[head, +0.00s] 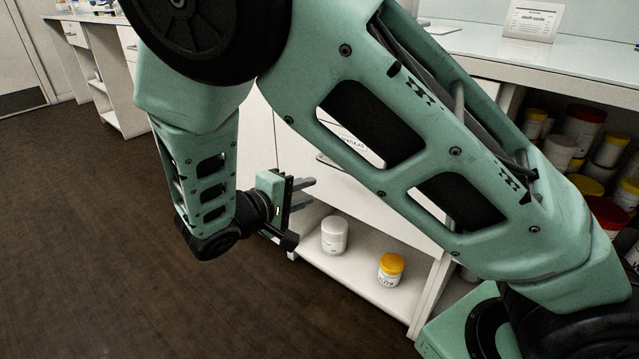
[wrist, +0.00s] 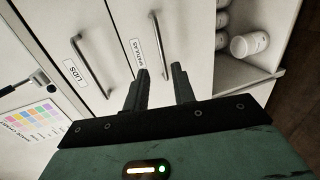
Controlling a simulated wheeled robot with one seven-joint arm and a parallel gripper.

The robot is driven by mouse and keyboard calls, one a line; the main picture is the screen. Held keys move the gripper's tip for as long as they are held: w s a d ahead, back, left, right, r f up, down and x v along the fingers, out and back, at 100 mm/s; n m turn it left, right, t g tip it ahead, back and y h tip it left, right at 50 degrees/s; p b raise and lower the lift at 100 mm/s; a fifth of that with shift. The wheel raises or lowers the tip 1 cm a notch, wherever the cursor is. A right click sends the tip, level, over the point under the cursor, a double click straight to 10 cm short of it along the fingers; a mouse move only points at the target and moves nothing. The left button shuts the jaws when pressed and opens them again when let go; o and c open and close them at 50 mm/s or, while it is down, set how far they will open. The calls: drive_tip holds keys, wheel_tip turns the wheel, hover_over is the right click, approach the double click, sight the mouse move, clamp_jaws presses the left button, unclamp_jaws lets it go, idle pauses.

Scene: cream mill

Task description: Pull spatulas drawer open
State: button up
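The spatulas drawer (wrist: 190,25) has a white front, a label reading SPATULAS (wrist: 137,52) and a grey bar handle (wrist: 160,45). It looks shut and flush with its neighbour. My gripper (wrist: 160,70) is open and empty, with its two dark fingers pointing at this front. In the wrist view the near end of the handle shows between the fingertips; I cannot tell whether they touch it. In the head view my gripper (head: 307,192) is in front of the cabinet, and my arm hides most of the drawer front, with part of the label (head: 352,143) showing through it.
A drawer labelled LIDS (wrist: 72,72) with its own handle (wrist: 88,66) is beside it. An open lower shelf (head: 350,262) holds a white tub (head: 334,235) and a yellow-lidded jar (head: 391,268). Several tubs stand on shelves at right. The dark floor (head: 90,230) at left is clear.

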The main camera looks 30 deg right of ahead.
sight(344, 171)
drive_tip(key=shift+t, duration=0.4)
drive_tip(key=shift+w+a+b+x, duration=0.2)
drive_tip(key=shift+b+x, duration=0.65)
drive_tip(key=shift+x, duration=2.05)
drive_tip(key=shift+w+b+x, duration=0.25)
drive_tip(key=shift+b+x, duration=0.65)
drive_tip(key=shift+x, duration=2.05)
drive_tip(key=shift+w+a+b+x, duration=0.2)
drive_tip(key=shift+b+x, duration=0.65)
drive_tip(key=shift+x, duration=2.05)
drive_tip(key=shift+d, duration=0.1)
clamp_jaws()
